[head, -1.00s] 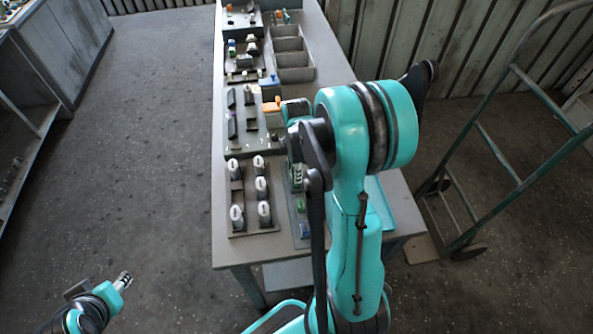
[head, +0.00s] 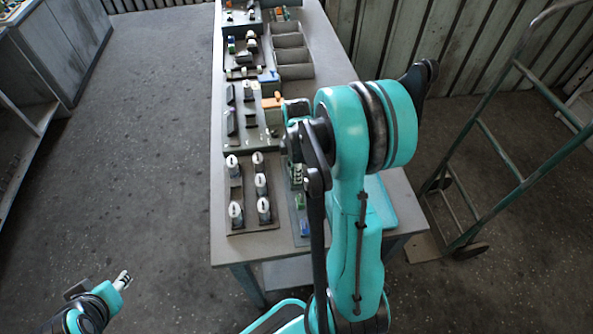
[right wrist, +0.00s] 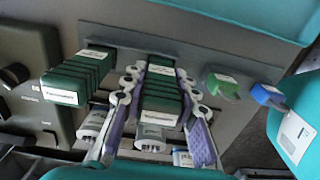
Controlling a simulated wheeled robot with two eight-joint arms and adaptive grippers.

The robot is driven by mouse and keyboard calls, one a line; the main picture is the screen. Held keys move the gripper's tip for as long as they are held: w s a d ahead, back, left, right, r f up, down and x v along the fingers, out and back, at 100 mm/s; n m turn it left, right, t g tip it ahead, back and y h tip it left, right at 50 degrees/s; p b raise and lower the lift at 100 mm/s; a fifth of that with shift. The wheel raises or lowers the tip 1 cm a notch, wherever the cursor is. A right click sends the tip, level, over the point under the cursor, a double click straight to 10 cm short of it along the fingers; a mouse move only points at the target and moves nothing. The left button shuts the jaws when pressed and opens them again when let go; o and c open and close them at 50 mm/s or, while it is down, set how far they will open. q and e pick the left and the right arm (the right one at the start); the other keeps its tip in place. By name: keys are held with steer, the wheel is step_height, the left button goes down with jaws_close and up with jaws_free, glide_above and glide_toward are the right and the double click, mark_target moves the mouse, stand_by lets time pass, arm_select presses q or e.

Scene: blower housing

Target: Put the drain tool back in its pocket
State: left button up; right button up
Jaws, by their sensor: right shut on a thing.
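In the right wrist view my right gripper (right wrist: 160,105) is shut on a green ribbed block (right wrist: 162,85) with a white label, its pale purple-lined fingers on either side. The block is at a grey board (right wrist: 125,35); I cannot tell whether it is seated or lifted. Its label is too small to read, so I cannot tell if it is the drain tool. A similar green ribbed block (right wrist: 78,84) is to its left. In the head view my right arm hides most of that gripper. My left gripper (head: 121,281) is at lower left, away from the bench, its opening unclear.
A small green piece (right wrist: 222,88) and a blue piece (right wrist: 268,95) sit on the board at right. The bench (head: 245,246) carries a rack of several white-topped parts (head: 234,210), an orange-topped piece (head: 271,103) and grey bins (head: 292,57). A hand truck (head: 500,145) stands at right.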

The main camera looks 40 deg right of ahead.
steer(key=shift+f, duration=0.35)
steer(key=o, duration=1)
steer(key=shift+r, duration=0.1)
step_height(320, 180, up, 12)
steer(key=s+a+f+m+t+b, duration=0.1)
steer(key=s+a+m+t+b, duration=0.1)
steer(key=a+m, duration=0.2)
steer(key=s+a+f+m+t+b, duration=0.1)
steer(key=s+a+m+t+b, duration=0.1)
steer(key=a, duration=0.6)
steer(key=s+a+f+m+t+b, duration=0.1)
steer(key=s+a+m+t+b, duration=0.1)
steer(key=a+m, duration=0.4)
steer(key=shift+s+a+f+t+b, duration=0.15)
steer(key=shift+s+t+b, duration=0.05)
steer(key=shift+s+t, duration=0.15)
steer(key=shift+s+a+f+t+b, duration=0.1)
steer(key=shift+s+a+t+b, duration=0.05)
steer(key=shift+s+t+b, duration=0.15)
